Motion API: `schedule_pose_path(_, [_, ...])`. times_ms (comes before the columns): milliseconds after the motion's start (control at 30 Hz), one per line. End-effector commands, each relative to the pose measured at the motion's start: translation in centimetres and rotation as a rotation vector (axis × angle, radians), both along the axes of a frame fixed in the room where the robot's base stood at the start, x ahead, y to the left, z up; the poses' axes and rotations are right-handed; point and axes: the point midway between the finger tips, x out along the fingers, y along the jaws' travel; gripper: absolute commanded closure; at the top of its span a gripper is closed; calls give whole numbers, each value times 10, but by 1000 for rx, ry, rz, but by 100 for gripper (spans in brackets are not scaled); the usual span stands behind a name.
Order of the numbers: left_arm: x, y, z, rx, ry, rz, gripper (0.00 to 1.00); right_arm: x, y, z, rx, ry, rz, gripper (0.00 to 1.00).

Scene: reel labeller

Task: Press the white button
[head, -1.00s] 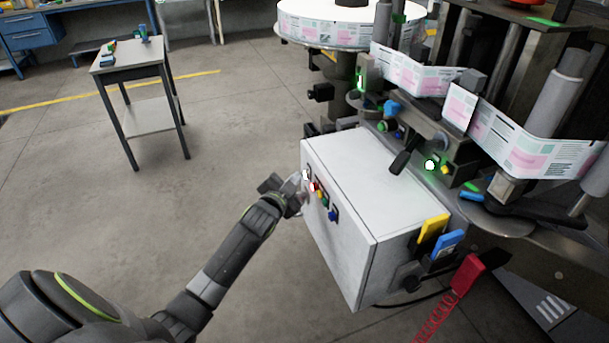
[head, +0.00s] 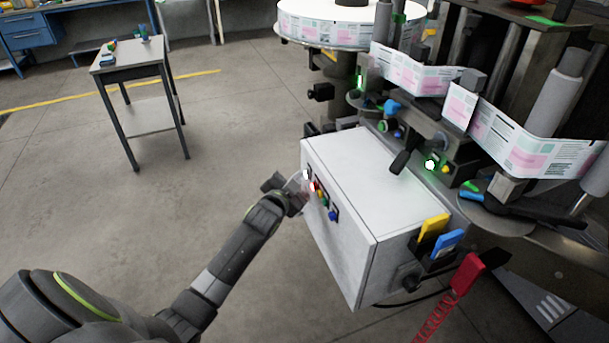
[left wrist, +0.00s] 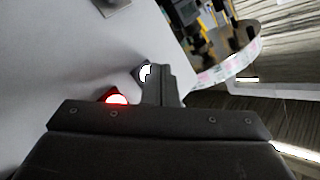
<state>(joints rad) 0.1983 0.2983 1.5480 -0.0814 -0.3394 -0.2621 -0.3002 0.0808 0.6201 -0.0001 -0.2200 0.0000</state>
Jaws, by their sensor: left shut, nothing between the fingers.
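The white button (head: 307,174) is at the far end of a row of coloured buttons on the side of a light grey control box (head: 385,195). In the left wrist view the white button (left wrist: 145,73) is partly hidden behind my left gripper's fingers (left wrist: 162,88), which are shut and empty. A lit red button (left wrist: 116,99) shows beside them. In the head view my left gripper (head: 298,184) is close in front of the white and red (head: 313,187) buttons. I cannot tell whether it touches the white one. My right gripper is not in view.
Green and blue buttons (head: 333,215) follow along the box's side. The labelling machine with its label reel (head: 330,35) stands behind the box. A small grey table (head: 128,62) stands at the back left. The floor between is clear.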

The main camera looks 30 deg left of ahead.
Motion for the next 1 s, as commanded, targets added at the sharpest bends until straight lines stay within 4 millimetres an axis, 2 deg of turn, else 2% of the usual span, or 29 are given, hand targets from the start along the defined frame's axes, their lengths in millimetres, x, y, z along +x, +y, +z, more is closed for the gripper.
schedule_pose_path(567, [2,-2,1,0,-1,-1,100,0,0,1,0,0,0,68])
schedule_pose_path(1000, [-11,9,1,-1,-1,0,100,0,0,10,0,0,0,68])
